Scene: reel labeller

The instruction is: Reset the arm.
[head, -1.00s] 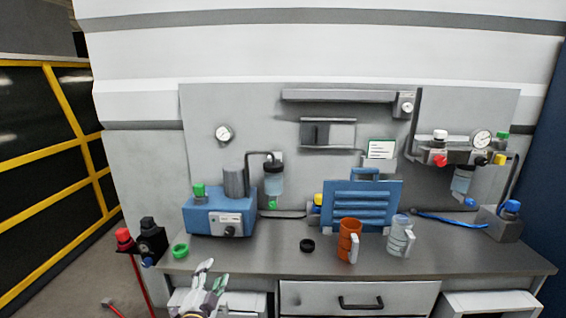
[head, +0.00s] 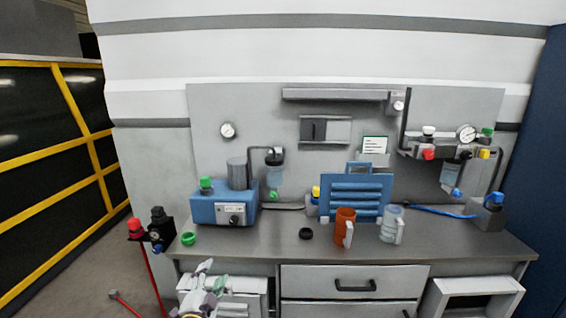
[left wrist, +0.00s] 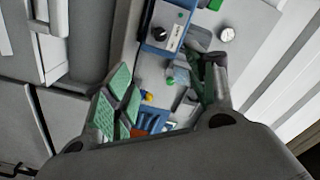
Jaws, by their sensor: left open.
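My left gripper (head: 210,283) shows low in the head view, in front of the workbench's front edge and below its top. Its fingers are apart and nothing shows between them. In the left wrist view the two fingers with green pads (left wrist: 160,95) are spread, with the bench things seen beyond the gap. My right gripper is not in view.
The workbench (head: 270,241) carries a blue machine (head: 222,208), a green ring (head: 188,239), a black ring (head: 306,233), an orange mug (head: 344,228), a clear mug (head: 391,224) and a blue slatted panel (head: 357,187). A red-capped post (head: 135,228) stands left.

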